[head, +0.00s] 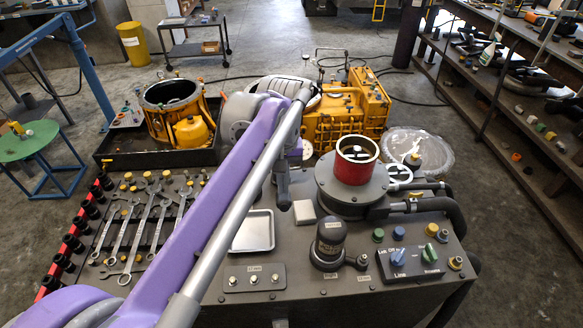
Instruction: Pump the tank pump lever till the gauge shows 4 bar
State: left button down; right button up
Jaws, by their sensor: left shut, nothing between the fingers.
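My left arm reaches in from the lower left, and its left gripper (284,204) points down over the bench, shut and empty. It is above the area between a shallow metal tray and a small pale block. A dark grey round tank-like housing (335,188) with a red ring (357,166) on top stands to its right. A dark upright cylinder (332,236) stands on the bench in front of the housing. I cannot make out a pump lever or a gauge reading for certain. My right gripper is not in view.
The shallow tray (262,232) and pale block (304,211) lie near the gripper. Wrenches (160,222) lie at the left. A yellow gearbox (345,112) stands behind; thick hoses (430,204) run along the right.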

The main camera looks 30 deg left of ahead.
pick_arm(q)
jog(key=shift+f+b, duration=2.1)
jog(key=shift+f, duration=1.85)
notch_tip(320, 180, up, 8)
jog(key=p, duration=0.5)
jog(key=shift+r+p, duration=0.1)
jog(key=shift+p, duration=0.3)
jog(key=shift+s, duration=0.1)
jog(key=shift+f+b, duration=2.25)
jog(key=shift+f, duration=1.8)
notch_tip(320, 180, up, 8)
jog(key=p, duration=0.5)
jog(key=shift+r, duration=0.1)
